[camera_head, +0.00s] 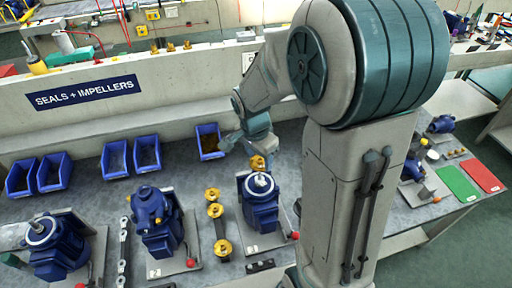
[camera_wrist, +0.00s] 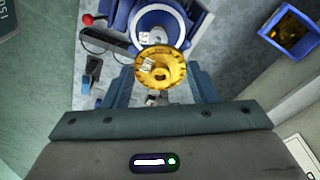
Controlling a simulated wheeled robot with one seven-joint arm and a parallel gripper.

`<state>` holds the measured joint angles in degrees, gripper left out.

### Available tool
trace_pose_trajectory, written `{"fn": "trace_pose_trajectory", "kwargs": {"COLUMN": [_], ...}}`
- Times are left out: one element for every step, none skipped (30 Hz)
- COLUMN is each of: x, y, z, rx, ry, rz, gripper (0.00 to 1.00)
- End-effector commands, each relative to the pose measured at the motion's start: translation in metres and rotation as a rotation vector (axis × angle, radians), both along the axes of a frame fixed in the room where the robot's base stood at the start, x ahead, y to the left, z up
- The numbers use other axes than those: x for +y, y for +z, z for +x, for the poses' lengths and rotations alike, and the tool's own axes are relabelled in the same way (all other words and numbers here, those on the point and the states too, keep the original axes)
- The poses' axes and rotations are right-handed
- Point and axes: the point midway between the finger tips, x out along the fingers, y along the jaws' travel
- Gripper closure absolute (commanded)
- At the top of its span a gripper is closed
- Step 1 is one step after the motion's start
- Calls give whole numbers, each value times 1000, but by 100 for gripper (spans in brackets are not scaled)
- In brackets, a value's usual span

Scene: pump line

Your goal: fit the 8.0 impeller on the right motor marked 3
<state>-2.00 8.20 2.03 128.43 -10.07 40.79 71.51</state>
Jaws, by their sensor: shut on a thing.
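My gripper (camera_wrist: 160,84) is shut on a yellow brass impeller (camera_wrist: 160,67), with one finger on each side of it. A white tag on the impeller is too small to read. In the head view the held impeller (camera_head: 257,162) is just behind and above the blue right motor (camera_head: 263,211), and my gripper (camera_head: 257,150) is over it. The motor stands upright with a pale round face and shaft (camera_head: 261,184) on top. In the wrist view the motor's white ring (camera_wrist: 160,17) shows just beyond the impeller, partly covered by it. I cannot read the motor's marking.
A stand with several brass impellers (camera_head: 215,210) is left of the right motor. A middle motor (camera_head: 155,225) and a left motor (camera_head: 57,250) stand further left. Blue bins (camera_head: 208,141) line the back. A red-knobbed lever (camera_head: 295,235) is beside the right motor.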

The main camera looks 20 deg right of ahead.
Motion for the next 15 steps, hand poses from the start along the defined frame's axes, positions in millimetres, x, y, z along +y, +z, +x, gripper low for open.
{"fn": "trace_pose_trajectory", "kwargs": {"x": [0, 0, 0, 1, 0, 1, 0, 0, 0, 0, 0, 0, 0, 0, 0], "y": [-2, -3, -5, -7, -9, -11, -14, -16, -20, -23, -26, -30, -33, -36, -40], "z": [0, 0, 0, 0, 0, 0, 0, 0, 0, 0, 0, 0, 0, 0, 0], "rx": [0, 0, 1, 1, 1, 2, 2, 2, 2, 2, 2, 1, 1, 2, 2], "ry": [0, 1, 1, 2, 2, 2, 2, 1, 1, 0, 0, 0, 0, 0, 0], "rz": [0, 0, -1, -1, -1, 0, 0, 0, 0, 0, -1, 0, 0, -1, -1], "gripper": [70, 70, 70, 70, 70, 70, 70, 70, 70, 70, 70, 70, 70, 70, 70]}}
